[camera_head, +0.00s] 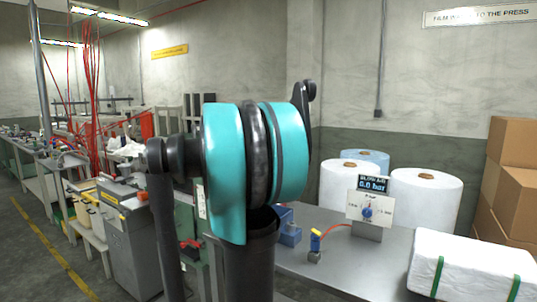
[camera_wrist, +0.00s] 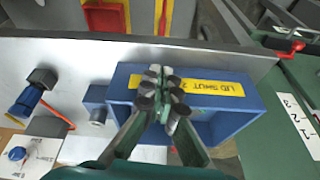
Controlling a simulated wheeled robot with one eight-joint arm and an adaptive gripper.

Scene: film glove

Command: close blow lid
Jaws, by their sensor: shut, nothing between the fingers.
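A blue box (camera_wrist: 245,100) with a yellow label (camera_wrist: 205,86) reading "LID SHUT" stands on the grey bench in the wrist view. My gripper (camera_wrist: 165,78) is shut and empty, with its fingertips in front of the label. I cannot tell whether they touch the box. The fingers hide part of the label and the box's near side, so how far the lid is open or shut is unclear. In the head view a part of the blue box (camera_head: 287,222) shows beside my arm, which hides the rest and my gripper.
A small blue and yellow fitting (camera_head: 316,246) with a red hose stands beside the box. A pressure panel (camera_head: 368,203) reading 0.0 bar is behind it. White rolls (camera_head: 428,205), a white wrapped block (camera_head: 470,268) and cartons (camera_head: 510,170) are on the right.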

